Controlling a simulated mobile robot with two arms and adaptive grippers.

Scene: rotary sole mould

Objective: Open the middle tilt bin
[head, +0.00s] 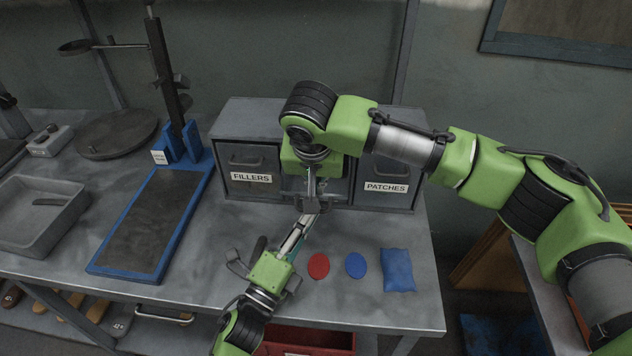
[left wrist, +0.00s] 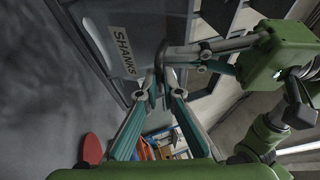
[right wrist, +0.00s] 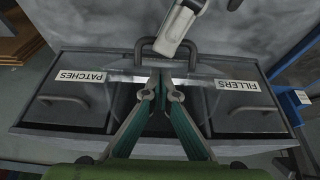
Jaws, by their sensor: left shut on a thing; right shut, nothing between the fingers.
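The middle tilt bin, labelled SHANKS, shows its grey front (left wrist: 110,22) in the left wrist view. Its front leans out from the cabinet, and a dark gap shows behind its top edge in the right wrist view. My left gripper (left wrist: 160,92) is shut on the bin's handle (right wrist: 163,46). My right gripper (right wrist: 160,84) is shut and empty at the bin's top edge, pointing down over it. In the head view my right gripper (head: 311,192) and left gripper (head: 302,222) meet there and hide most of the bin.
The FILLERS bin (head: 245,160) and PATCHES bin (head: 388,170) flank it, both shut. A red disc (head: 318,265), a blue disc (head: 356,264) and a blue packet (head: 397,270) lie in front.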

